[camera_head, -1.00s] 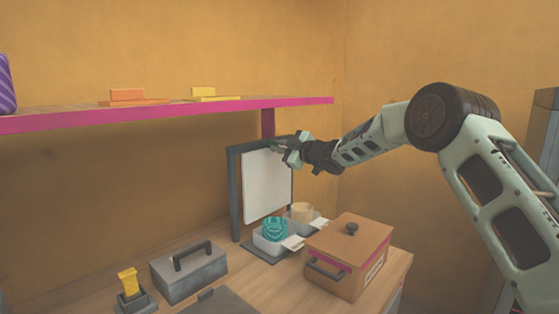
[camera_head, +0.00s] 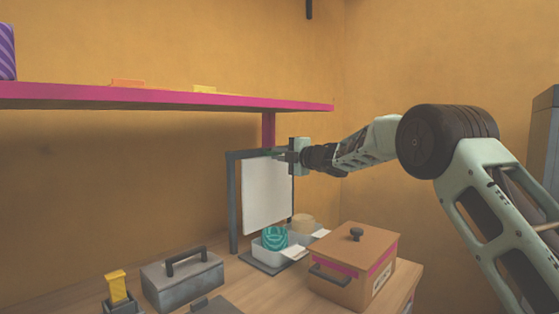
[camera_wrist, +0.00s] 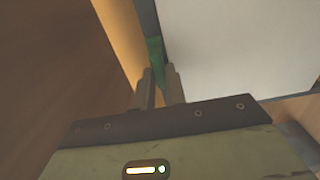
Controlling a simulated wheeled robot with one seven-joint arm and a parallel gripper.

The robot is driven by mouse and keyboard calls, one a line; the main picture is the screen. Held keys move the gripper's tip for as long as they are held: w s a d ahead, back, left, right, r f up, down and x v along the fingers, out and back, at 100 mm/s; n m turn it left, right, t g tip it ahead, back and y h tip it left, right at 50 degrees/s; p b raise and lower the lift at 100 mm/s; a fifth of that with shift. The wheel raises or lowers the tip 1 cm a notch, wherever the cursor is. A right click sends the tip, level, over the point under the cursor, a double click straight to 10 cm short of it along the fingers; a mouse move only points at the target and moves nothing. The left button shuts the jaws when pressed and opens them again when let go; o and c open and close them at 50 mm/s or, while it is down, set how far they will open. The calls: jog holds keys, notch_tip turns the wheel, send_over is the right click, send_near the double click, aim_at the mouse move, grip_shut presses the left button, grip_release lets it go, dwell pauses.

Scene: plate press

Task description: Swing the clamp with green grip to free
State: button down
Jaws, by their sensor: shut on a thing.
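The clamp with the green grip (camera_wrist: 154,48) shows in the wrist view as a green piece running down between my fingers, beside a white plate (camera_wrist: 235,45). My gripper (camera_wrist: 160,82) is shut on this green grip. In the head view my gripper (camera_head: 284,156) is at the upper right corner of the dark frame (camera_head: 233,205) around the white plate (camera_head: 264,195). The grip is mostly hidden by my fingers there. The plate hangs upright in the frame.
A pink-edged shelf (camera_head: 150,98) passes just above the frame. Below stand a white tray (camera_head: 270,252) with a teal striped item (camera_head: 274,237), a brown lidded box (camera_head: 350,265) and a grey toolbox (camera_head: 185,278). A yellow-handled item (camera_head: 118,288) stands at the front left.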

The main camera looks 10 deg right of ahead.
dwell(0.4)
jog(key=c, duration=1.4)
grip_release()
jog(key=shift+c, duration=0.2)
jog(key=shift+s+d, duration=0.1)
jog(key=b+v, duration=0.3)
jog(key=v, duration=1.4)
